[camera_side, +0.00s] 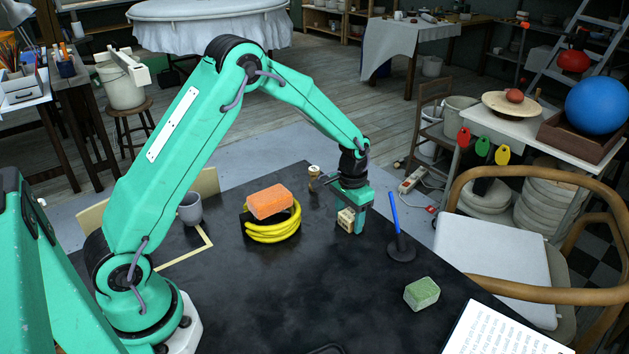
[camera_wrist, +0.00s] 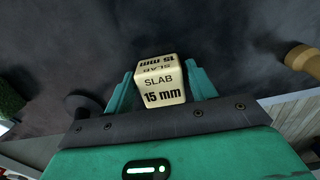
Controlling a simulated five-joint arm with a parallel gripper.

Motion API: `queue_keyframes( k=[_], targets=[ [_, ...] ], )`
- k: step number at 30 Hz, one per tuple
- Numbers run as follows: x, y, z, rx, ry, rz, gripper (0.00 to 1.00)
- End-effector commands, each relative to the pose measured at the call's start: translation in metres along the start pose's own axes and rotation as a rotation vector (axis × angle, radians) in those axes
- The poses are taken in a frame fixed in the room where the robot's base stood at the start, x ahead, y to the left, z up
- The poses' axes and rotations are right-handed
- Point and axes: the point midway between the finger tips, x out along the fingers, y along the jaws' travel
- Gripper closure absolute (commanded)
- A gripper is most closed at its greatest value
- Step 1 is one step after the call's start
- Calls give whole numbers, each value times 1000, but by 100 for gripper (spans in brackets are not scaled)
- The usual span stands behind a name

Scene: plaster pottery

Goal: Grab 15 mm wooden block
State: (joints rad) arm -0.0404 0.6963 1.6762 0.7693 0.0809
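The 15 mm wooden block (camera_side: 346,220) is a small pale cube below my gripper (camera_side: 353,218) in the side view. In the wrist view the block (camera_wrist: 160,82) shows the black print "SLAB 15 mm" and sits between the two green fingers of my gripper (camera_wrist: 161,88). The finger tips and the block's underside are partly hidden. I cannot tell whether the block rests on the black table (camera_side: 290,310) or is just above it.
A blue pen in a dark round stand (camera_side: 401,248) is close on the right. A small tan-topped tool (camera_side: 314,178) stands close behind to the left. An orange sponge (camera_side: 269,202) lies on a yellow coil (camera_side: 273,230) at left. A green sponge (camera_side: 421,293) is front right. The front middle is clear.

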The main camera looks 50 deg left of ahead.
Motion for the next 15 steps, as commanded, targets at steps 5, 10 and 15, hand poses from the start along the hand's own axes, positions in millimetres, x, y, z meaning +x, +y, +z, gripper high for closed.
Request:
queue_keyframes(
  k=[5,10,15],
  targets=[
    [0,0,0,0,0,0,78],
    [0,0,0,0,1,0,78],
    [-2,0,0,0,1,0,78]
  ],
)
